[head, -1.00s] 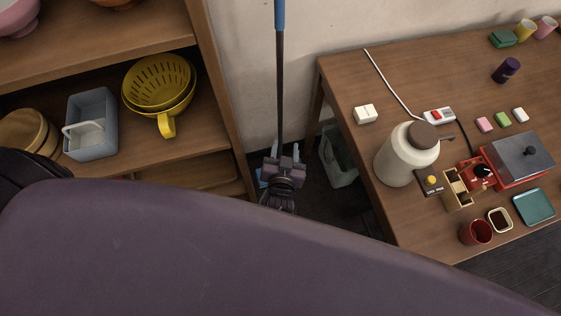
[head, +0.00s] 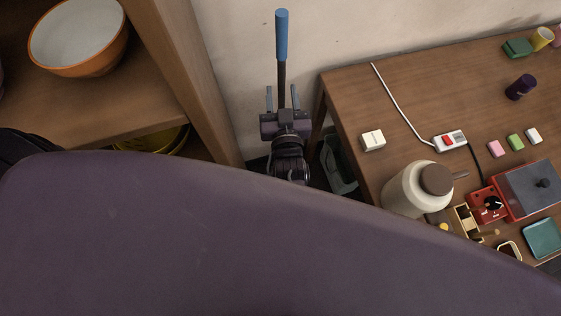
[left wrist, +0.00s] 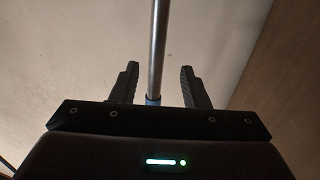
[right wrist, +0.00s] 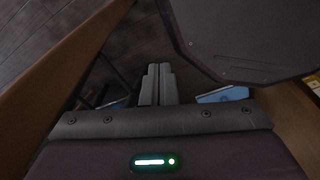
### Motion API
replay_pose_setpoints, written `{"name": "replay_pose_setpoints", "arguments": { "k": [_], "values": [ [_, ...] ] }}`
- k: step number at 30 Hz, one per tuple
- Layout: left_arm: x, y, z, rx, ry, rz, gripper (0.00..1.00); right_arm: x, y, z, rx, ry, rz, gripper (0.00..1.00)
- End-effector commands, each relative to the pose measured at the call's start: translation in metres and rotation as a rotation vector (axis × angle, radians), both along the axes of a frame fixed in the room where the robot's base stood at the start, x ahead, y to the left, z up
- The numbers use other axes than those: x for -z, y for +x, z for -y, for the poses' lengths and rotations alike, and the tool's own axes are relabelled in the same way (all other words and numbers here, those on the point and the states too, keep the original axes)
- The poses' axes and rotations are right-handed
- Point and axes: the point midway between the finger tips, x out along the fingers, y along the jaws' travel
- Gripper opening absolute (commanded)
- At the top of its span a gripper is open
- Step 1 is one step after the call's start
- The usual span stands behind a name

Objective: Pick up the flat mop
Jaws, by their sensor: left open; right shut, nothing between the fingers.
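The flat mop stands upright by the wall, its blue grip (head: 282,35) at the top of a dark pole. My left gripper (head: 282,90) is open below the blue grip, one finger on each side of the pole. In the left wrist view, the grey mop pole (left wrist: 159,45) runs up between the spread fingers of my left gripper (left wrist: 160,68). I cannot tell whether they touch it. The mop head is hidden in the head view. My right gripper (right wrist: 158,68) is shut and empty in the right wrist view.
A wooden shelf (head: 185,70) with an orange bowl (head: 78,38) stands left. A wooden table (head: 430,90) with a jar (head: 412,190) and small items stands right. A bin (head: 338,165) is on the floor between. A blue piece (right wrist: 222,94) lies beyond my right fingers, unidentified.

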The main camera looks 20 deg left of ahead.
Motion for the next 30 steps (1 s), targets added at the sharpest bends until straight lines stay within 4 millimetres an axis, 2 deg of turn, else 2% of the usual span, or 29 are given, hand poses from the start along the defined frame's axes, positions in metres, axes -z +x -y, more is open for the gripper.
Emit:
{"name": "replay_pose_setpoints", "arguments": {
  "k": [3,8,15,22,23,30],
  "values": [
    [-0.002,0.014,-0.005,0.0,0.002,0.0,0.41,-0.004,-0.017,0.001,0.0,-0.002,-0.025,0.0],
    [-0.007,0.035,-0.011,0.0,0.004,0.001,0.41,-0.014,-0.031,0.002,-0.001,-0.005,-0.045,0.0],
    [-0.004,0.061,-0.02,0.001,0.001,-0.001,0.41,-0.021,-0.02,0.002,-0.002,-0.004,-0.03,0.0],
    [-0.002,0.063,-0.021,0.001,-0.001,-0.003,0.41,-0.022,-0.007,0.001,-0.002,-0.001,-0.01,0.0],
    [-0.002,0.063,-0.021,0.001,-0.001,-0.003,0.4,-0.022,-0.008,0.001,-0.002,-0.001,-0.01,0.0],
    [-0.002,0.063,-0.021,0.001,-0.001,-0.002,0.09,-0.021,-0.013,0.001,-0.003,-0.001,-0.019,0.0]
  ]
}}
